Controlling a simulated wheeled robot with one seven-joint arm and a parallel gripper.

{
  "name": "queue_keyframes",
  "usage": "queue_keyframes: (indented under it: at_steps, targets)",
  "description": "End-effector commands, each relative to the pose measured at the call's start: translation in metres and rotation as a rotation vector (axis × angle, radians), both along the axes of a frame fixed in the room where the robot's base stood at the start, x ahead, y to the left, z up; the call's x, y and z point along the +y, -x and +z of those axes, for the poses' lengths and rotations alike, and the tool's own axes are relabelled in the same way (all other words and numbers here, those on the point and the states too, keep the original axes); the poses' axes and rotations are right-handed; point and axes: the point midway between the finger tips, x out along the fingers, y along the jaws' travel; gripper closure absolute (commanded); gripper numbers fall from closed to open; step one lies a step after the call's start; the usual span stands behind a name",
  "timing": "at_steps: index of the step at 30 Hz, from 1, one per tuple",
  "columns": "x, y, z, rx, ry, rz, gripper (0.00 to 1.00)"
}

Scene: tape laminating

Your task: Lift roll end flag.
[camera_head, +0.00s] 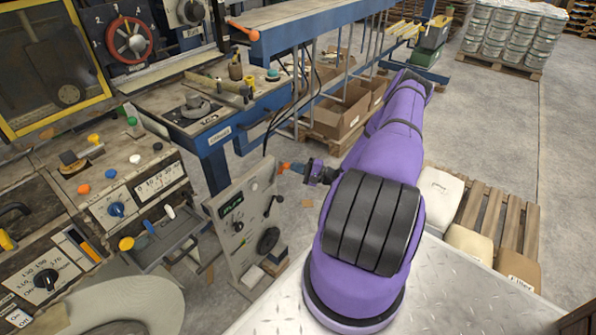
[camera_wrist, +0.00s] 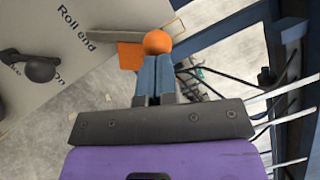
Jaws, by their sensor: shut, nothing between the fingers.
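The roll end flag shows as a grey bar (camera_wrist: 105,47) by the panel's edge, with an orange ball (camera_wrist: 157,42). In the head view its orange part (camera_head: 284,167) stands out at the panel's upper right. My gripper (camera_wrist: 155,62) is shut with blue fingers side by side and nothing between them. Its tips are right at the ball; I cannot tell whether they touch it. In the head view my gripper (camera_head: 300,169) points left toward the flag.
The grey control panel (camera_head: 245,222) carries a display, black knobs and a lever. A blue-framed bench (camera_head: 215,139) stands behind it, with cardboard boxes (camera_head: 340,112) to the right. Dark cables (camera_wrist: 205,82) hang to the right of my fingers. A small orange plate (camera_wrist: 129,56) shows beside the ball.

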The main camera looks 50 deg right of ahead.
Motion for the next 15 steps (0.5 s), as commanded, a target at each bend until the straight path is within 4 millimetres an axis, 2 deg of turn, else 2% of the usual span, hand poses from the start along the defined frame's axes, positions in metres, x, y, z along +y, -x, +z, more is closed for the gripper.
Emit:
queue_keyframes:
  at_steps: [6,15]
  targets:
    - [0.013,0.000,0.014,-0.016,0.196,0.001,1.00]
    - [0.030,0.001,0.024,-0.034,0.414,0.001,1.00]
